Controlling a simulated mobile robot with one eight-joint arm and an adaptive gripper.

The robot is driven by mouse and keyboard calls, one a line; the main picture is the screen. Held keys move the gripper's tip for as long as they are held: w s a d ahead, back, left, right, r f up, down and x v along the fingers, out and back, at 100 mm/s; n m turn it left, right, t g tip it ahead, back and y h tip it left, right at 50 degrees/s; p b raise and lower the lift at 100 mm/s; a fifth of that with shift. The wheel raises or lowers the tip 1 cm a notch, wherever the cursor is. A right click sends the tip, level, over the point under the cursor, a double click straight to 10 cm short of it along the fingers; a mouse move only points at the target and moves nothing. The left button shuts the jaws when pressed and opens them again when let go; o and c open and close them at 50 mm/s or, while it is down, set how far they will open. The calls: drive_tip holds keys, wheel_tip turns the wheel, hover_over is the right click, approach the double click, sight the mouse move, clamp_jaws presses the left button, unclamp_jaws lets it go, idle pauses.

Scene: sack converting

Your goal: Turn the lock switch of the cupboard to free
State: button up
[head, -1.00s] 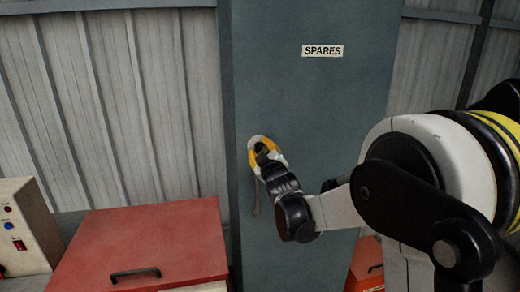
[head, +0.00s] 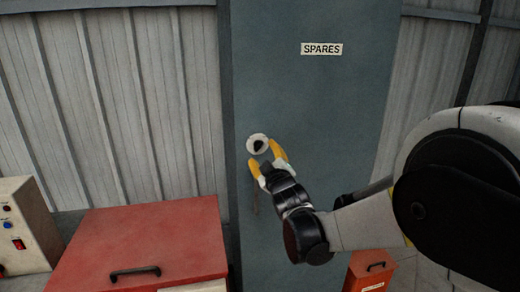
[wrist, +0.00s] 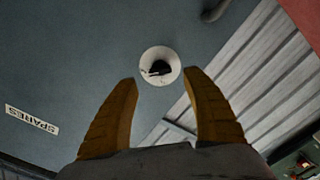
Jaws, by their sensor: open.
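The cupboard (head: 320,120) is a tall grey-blue door with a SPARES label (head: 321,49); the label also shows in the wrist view (wrist: 32,119). The lock switch (head: 257,144) is a round pale plate with a dark knob, at the left side of the door. In the wrist view the lock switch (wrist: 160,66) sits just beyond and between my fingertips, its dark knob roughly crosswise. Small marks on the plate are too small to read. My gripper (head: 268,160) has yellow fingers spread open, apart from the knob; in the wrist view my gripper (wrist: 160,88) is empty.
A red cabinet (head: 145,240) with a black handle stands below left of the cupboard. A control box (head: 22,225) with buttons is at the far left. A smaller red box (head: 370,272) is at the lower right. Corrugated wall (head: 110,100) lies behind. A dark handle (wrist: 215,10) shows in the wrist view.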

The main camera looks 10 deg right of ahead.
drive_tip(key=s, duration=0.6)
drive_tip(key=shift+s, duration=0.1)
drive_tip(key=s+f+m+g+b, duration=0.1)
drive_tip(key=s+f+m+g, duration=0.2)
drive_tip(key=s, duration=0.7)
drive_tip(key=s+f+m+g+b, duration=0.1)
drive_tip(key=s+f+m+g, duration=0.2)
drive_tip(key=s+f, duration=0.4)
drive_tip(key=s+f+m+g+b, duration=0.1)
drive_tip(key=s+f+g, duration=0.4)
drive_tip(key=s, duration=0.8)
drive_tip(key=shift+m, duration=0.9)
